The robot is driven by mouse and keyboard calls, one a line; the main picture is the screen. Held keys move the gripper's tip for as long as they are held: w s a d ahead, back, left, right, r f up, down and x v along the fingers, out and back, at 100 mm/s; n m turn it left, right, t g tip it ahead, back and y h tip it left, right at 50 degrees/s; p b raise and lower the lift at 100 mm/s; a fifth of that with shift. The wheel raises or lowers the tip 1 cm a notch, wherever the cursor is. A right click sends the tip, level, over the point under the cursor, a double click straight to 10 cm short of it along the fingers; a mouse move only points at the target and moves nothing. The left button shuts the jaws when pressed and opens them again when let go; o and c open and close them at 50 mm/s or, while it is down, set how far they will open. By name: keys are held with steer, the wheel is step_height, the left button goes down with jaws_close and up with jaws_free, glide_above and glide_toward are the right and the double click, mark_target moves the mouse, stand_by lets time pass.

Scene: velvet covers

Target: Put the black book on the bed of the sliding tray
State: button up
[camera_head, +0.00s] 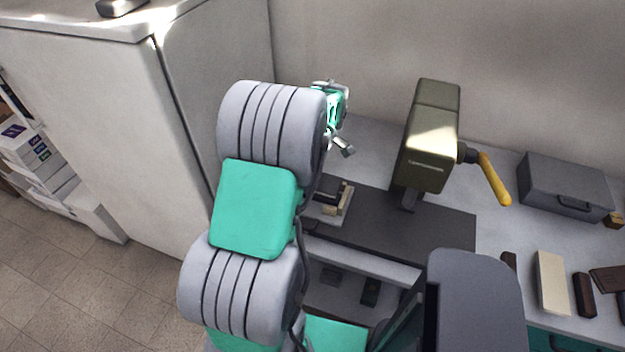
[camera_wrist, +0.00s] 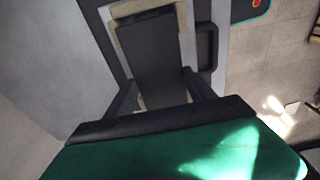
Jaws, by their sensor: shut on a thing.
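In the wrist view my gripper (camera_wrist: 160,82) is shut on the black book (camera_wrist: 148,48), with one finger at each side of its near end. The book is over the cream bed (camera_wrist: 181,20) of the sliding tray, whose edge shows around it. I cannot tell whether it touches the bed. In the head view the sliding tray (camera_head: 323,211) is at the left of the press's dark base, with a cream part (camera_head: 345,199) and a black piece on it. My arm hides part of this area and most of the gripper.
The olive press (camera_head: 430,140) with a yellow lever (camera_head: 493,180) stands right of the tray on a dark base (camera_head: 405,235). A grey box (camera_head: 565,185), a cream block (camera_head: 552,282) and brown blocks (camera_head: 584,295) lie farther right. A tall white cabinet (camera_head: 95,120) stands left.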

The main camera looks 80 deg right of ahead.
steer(key=shift+f, duration=1.85)
steer(key=o, duration=1.5)
steer(key=shift+r, duration=0.1)
